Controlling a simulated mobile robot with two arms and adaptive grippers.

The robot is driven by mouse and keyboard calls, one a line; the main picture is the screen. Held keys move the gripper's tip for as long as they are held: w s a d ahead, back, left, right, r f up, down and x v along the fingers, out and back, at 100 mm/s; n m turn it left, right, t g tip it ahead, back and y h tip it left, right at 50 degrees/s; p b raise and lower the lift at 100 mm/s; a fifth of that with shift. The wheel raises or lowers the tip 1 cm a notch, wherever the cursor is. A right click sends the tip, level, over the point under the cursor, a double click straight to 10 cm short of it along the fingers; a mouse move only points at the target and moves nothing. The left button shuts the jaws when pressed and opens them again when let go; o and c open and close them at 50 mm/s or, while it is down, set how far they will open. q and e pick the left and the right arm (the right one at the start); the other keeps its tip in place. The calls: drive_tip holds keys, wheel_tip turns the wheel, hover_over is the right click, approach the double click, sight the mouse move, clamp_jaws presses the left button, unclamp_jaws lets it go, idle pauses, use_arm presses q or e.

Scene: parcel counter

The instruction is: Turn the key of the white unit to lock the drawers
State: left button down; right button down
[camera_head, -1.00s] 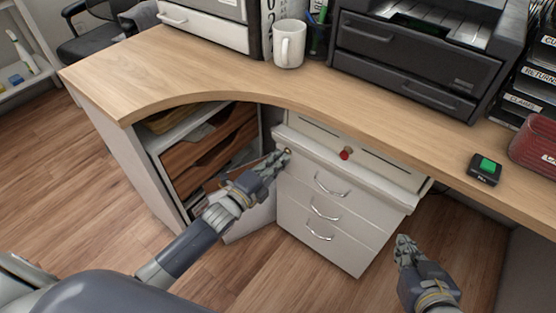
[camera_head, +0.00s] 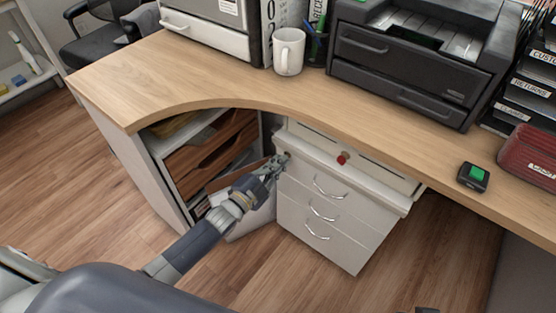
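The white unit (camera_head: 328,228) stands under the desk, with several drawer fronts and curved metal handles. All its drawers look shut. A small dark lock spot (camera_head: 287,155) is at the unit's upper left corner. My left gripper (camera_head: 280,163) has its fingertips at this spot, touching or very close. The key is too small or hidden by the fingers to make out, and I cannot tell whether the fingers are shut on it. A small dark part of my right gripper (camera_head: 426,310) seems to show at the bottom edge; its state is not visible.
A red knob-like thing (camera_head: 342,159) is on the cream front above the drawers. Open shelves (camera_head: 211,150) with brown trays are left of the unit. The wooden desktop (camera_head: 190,75) overhangs the work area. A mug (camera_head: 289,52), printer (camera_head: 410,65) and green-button device (camera_head: 474,177) stand on it.

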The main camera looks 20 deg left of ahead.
use_arm(q)
drive_tip(key=shift+n+p, duration=1.35)
drive_tip(key=shift+n, duration=4.35)
use_arm(e)
drive_tip(key=x, duration=0.6)
drive_tip(key=shift+s, duration=0.2)
drive_tip(key=shift+a+f, duration=0.1)
drive_tip(key=shift+f, duration=0.15)
use_arm(q)
drive_tip(key=c, duration=1.8)
unclamp_jaws()
drive_tip(key=shift+c, duration=0.2)
drive_tip(key=shift+s, duration=0.1)
use_arm(e)
drive_tip(key=shift+a+r, duration=0.1)
